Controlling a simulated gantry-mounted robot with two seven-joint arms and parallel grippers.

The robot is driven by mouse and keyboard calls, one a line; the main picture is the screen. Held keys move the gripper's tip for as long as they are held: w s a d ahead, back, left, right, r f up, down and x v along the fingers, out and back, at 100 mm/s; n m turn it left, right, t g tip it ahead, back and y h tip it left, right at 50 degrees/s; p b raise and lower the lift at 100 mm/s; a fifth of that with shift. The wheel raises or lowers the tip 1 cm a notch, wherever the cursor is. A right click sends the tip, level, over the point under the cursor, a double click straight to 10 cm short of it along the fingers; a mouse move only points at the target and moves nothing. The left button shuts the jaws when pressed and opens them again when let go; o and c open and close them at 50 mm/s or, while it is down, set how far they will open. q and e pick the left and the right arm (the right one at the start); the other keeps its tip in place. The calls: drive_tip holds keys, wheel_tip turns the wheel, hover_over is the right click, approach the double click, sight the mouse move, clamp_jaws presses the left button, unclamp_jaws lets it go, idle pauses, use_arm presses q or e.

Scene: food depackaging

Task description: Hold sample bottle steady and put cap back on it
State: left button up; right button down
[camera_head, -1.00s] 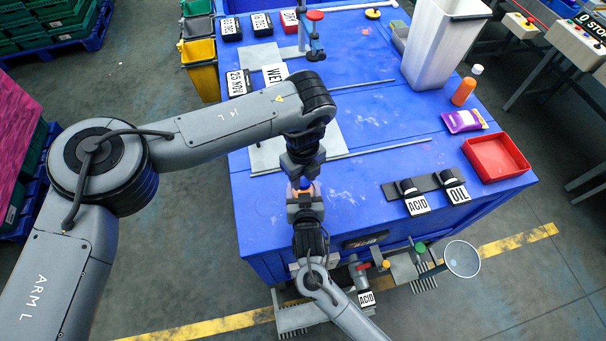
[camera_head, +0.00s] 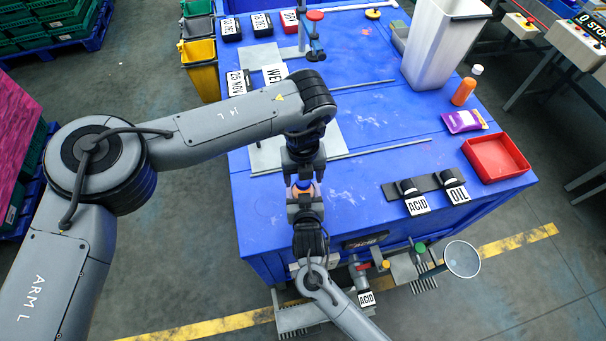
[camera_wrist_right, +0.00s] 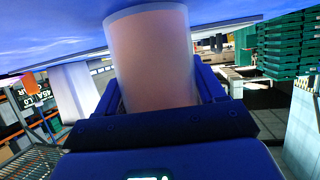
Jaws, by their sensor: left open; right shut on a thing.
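The sample bottle (camera_wrist_right: 152,62) shows in the right wrist view as a pale, translucent cylinder with pinkish-orange content. My right gripper (camera_wrist_right: 158,100) is shut on it, one blue finger on each side. In the head view my right gripper (camera_head: 305,208) is at the table's front edge, below my left gripper (camera_head: 303,182). My left gripper is open and points down close over the bottle's place. A small blue-white and orange patch shows between the two grippers. The grippers mostly hide the bottle and cap there, so I cannot tell whether the cap sits on the bottle.
The blue table (camera_head: 375,125) bears a tall white bin (camera_head: 435,50), an orange bottle (camera_head: 463,92), a purple packet (camera_head: 463,121) and a red tray (camera_head: 473,147). Black holders labelled ACID and OIL (camera_head: 447,178) stand near the front. Mid-table is largely clear.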

use_arm(q)
wheel_tip(320, 180, up, 12)
drive_tip(key=shift+f, duration=0.2)
use_arm(e)
drive_tip(key=shift+f, duration=0.1)
idle(0.3)
drive_tip(key=shift+c, duration=0.2)
unclamp_jaws()
use_arm(q)
drive_tip(key=shift+r+p, duration=0.35)
use_arm(e)
drive_tip(key=v, duration=1.1)
